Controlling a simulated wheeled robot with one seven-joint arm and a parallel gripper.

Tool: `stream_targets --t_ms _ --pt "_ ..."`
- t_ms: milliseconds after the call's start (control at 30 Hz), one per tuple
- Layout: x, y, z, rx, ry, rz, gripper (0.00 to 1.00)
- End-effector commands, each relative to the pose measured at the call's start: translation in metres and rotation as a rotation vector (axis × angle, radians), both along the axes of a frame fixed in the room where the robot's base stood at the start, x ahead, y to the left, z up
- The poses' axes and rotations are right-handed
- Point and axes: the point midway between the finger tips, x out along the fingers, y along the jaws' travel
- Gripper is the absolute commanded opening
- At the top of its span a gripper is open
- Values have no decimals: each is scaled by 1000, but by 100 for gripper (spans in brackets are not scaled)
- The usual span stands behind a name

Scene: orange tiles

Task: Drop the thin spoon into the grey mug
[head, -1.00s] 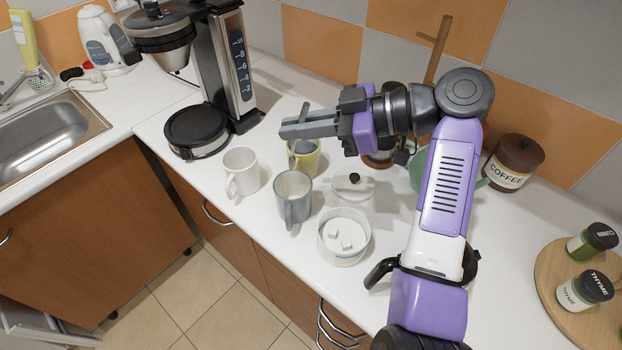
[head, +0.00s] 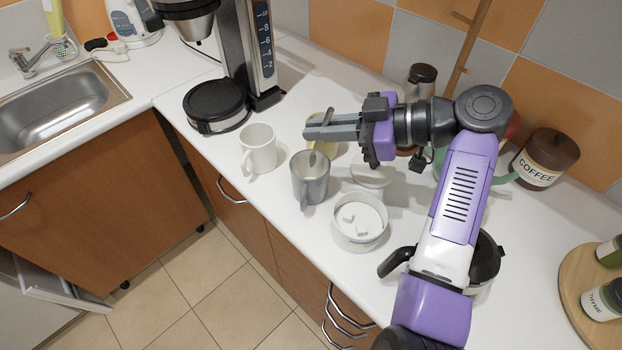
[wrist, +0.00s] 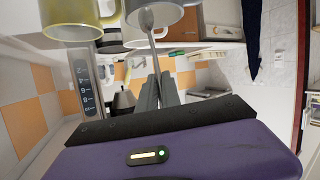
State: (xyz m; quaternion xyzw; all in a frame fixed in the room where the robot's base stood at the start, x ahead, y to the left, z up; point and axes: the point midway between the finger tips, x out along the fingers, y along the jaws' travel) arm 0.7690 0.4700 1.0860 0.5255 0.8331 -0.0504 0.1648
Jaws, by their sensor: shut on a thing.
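My gripper (head: 312,131) is shut on the thin spoon (head: 328,116), which hangs nearly upright with its lower end down. The grey mug (head: 312,187) stands upright on the white counter, below and in front of my fingertips. In the head view the spoon's lower end shows at the mug's mouth. I cannot tell whether it is just above the rim or inside. In the wrist view the spoon (wrist: 150,38) runs from between the fingers (wrist: 158,88) to its bowl, which overlaps the grey mug (wrist: 172,14).
A white mug (head: 260,152) stands left of the grey mug. A yellow mug (wrist: 70,33) is close behind, partly hidden by my gripper in the head view. A white sugar bowl (head: 345,240) with cubes is at the front right. The coffee maker (head: 233,60) stands at the back left.

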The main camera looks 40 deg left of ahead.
Motion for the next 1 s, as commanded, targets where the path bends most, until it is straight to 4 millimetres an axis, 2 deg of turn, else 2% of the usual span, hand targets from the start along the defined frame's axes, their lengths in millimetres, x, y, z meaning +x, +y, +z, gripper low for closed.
stream_targets --t_ms 33,100,200,567,1000 --pt "0 0 0 0 0 0 0" --pt "0 0 0 0 0 0 18" --pt "0 0 0 0 0 0 33" --pt "2 -4 1 0 0 -1 33" --pt "27 -58 21 1 -1 -3 33"
